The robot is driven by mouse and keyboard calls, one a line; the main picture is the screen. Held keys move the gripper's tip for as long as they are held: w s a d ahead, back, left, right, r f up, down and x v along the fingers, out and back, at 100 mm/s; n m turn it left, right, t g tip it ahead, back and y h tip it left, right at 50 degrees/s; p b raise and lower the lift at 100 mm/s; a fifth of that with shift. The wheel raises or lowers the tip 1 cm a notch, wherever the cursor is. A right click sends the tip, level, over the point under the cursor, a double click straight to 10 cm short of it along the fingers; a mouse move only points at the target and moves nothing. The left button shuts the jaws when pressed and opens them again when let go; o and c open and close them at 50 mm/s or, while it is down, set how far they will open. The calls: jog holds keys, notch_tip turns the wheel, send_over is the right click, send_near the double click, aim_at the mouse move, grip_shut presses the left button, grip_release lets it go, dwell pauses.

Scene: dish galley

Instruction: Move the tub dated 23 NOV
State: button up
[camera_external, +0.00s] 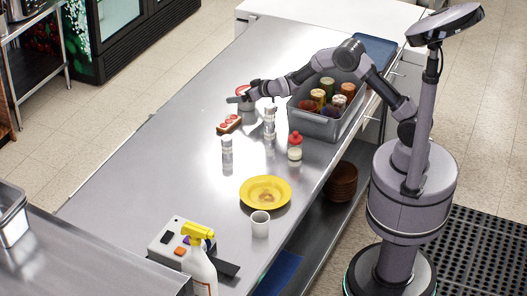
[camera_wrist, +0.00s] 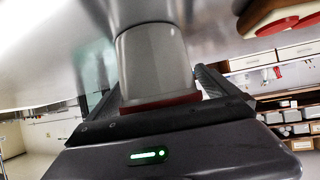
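A pale tub with a red lid (camera_external: 242,89) is at the far side of the steel counter in the external view. In the wrist view the pale grey tub (camera_wrist: 155,62) fills the middle, its red lid towards my palm. No date is legible on it. My gripper (camera_external: 243,98) is at the tub, and in the wrist view its dark fingers (camera_wrist: 158,88) lie on either side of it. Whether they press on it or stand slightly apart, I cannot tell.
A grey bin (camera_external: 322,128) of several colourful containers stands under my arm. A brown and red item (camera_external: 229,124), clear containers (camera_external: 269,122) (camera_external: 227,150) and a red-capped bottle (camera_external: 295,147) are nearby. A yellow plate (camera_external: 265,192) and white cup (camera_external: 260,224) are nearer. The counter's left part is clear.

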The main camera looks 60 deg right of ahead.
jog(key=shift+s+r, duration=0.1)
jog(key=p+v, duration=0.1)
jog(key=v, duration=0.3)
jog(key=shift+s+r+p, duration=0.3)
jog(key=shift+r+p, duration=0.05)
notch_tip(320, 180, up, 7)
jog(key=p, duration=0.3)
jog(key=shift+f, duration=0.15)
jog(key=s+a+r+g+y, duration=0.1)
jog(key=s+a+r+y, duration=0.15)
jog(key=s+r, duration=0.55)
jog(key=s+a+r+g+y, duration=0.1)
jog(key=s+a+r, duration=0.3)
jog(key=s, duration=0.8)
jog(key=s+a+f+m+g, duration=0.1)
jog(key=s+g, duration=0.1)
jog(key=s, duration=1)
jog(key=s+a+f+m+g, duration=0.1)
jog(key=s+a+g, duration=0.1)
jog(key=s, duration=1.1)
jog(key=shift+s+f+y, duration=0.15)
jog(key=shift+s+y, duration=0.2)
jog(key=shift+y, duration=0.1)
